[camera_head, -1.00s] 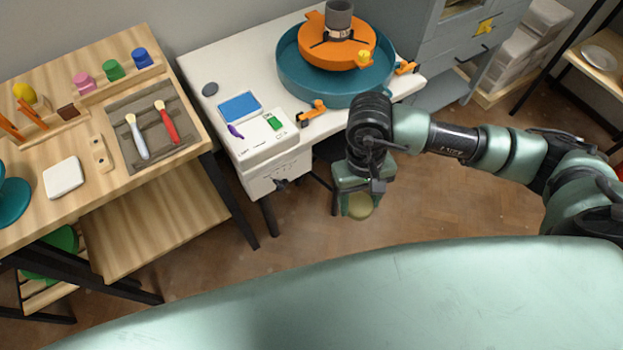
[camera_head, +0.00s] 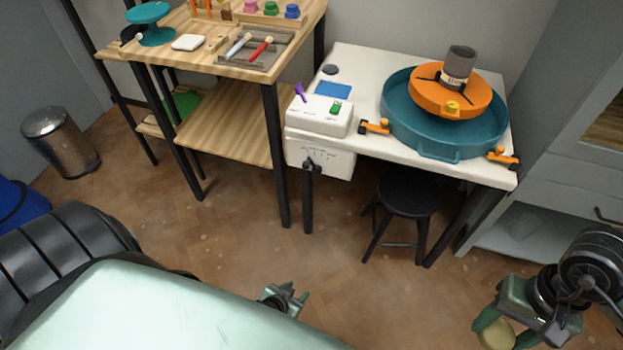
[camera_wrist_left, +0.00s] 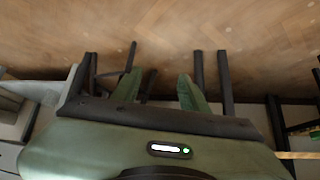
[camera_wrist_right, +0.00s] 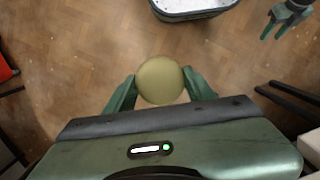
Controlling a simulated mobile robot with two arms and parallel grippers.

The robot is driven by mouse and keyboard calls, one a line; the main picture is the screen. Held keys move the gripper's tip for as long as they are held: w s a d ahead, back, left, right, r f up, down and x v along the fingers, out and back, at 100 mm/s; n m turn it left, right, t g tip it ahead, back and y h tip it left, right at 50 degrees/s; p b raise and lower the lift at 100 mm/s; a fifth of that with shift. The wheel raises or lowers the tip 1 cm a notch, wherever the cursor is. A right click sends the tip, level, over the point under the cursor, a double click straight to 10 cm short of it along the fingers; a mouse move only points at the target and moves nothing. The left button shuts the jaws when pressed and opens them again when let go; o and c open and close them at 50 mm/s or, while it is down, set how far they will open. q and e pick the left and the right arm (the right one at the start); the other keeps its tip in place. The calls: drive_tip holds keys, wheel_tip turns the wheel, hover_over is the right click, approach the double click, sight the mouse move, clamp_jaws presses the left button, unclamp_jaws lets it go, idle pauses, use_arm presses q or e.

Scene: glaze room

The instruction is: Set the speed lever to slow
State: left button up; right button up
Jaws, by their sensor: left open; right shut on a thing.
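A white control box (camera_head: 322,115) sits at the left end of the white wheel table. A black lever (camera_head: 310,170) hangs down on its marked front panel (camera_head: 330,159); I take it for the speed lever, but its scale is too small to read. A purple lever (camera_head: 299,92) and a green switch (camera_head: 336,107) are on top. My left gripper (camera_head: 297,293) is open and empty, low over the floor, well apart from the box. My right gripper (camera_head: 497,328) is shut on a round olive-yellow thing (camera_wrist_right: 160,81), over the floor at the lower right.
A teal basin (camera_head: 440,144) with an orange wheel head (camera_head: 430,98) and grey cylinder (camera_head: 459,62) is on the table. A black stool (camera_head: 408,192) stands below. A wooden bench (camera_head: 220,70) with tools is at left. Floor between me and the table is clear.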

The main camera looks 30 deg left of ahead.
use_arm(q)
drive_tip(key=w+a+r+n+t+y+b, duration=0.1)
drive_tip(key=w+a+r+t+b, duration=0.3)
drive_tip(key=w, duration=0.6)
use_arm(e)
drive_tip(key=f, duration=0.1)
drive_tip(key=w+f, duration=0.1)
drive_tip(key=f, duration=0.1)
drive_tip(key=b, duration=0.3)
drive_tip(key=shift+w+a+f, duration=0.1)
drive_tip(key=shift+w+f, duration=0.1)
drive_tip(key=shift+f, duration=0.2)
use_arm(q)
drive_tip(key=n+t+y+b, duration=0.2)
drive_tip(key=t+y+b, duration=0.1)
drive_tip(key=t+b, duration=0.25)
approach(305, 167)
use_arm(e)
drive_tip(key=shift+f, duration=0.5)
use_arm(q)
drive_tip(key=b+x, duration=0.1)
drive_tip(key=x, duration=0.9)
drive_tip(key=shift+w, duration=0.35)
use_arm(e)
drive_tip(key=shift+d+f, duration=0.2)
drive_tip(key=shift+f, duration=0.8)
use_arm(q)
drive_tip(key=shift+r, duration=0.1)
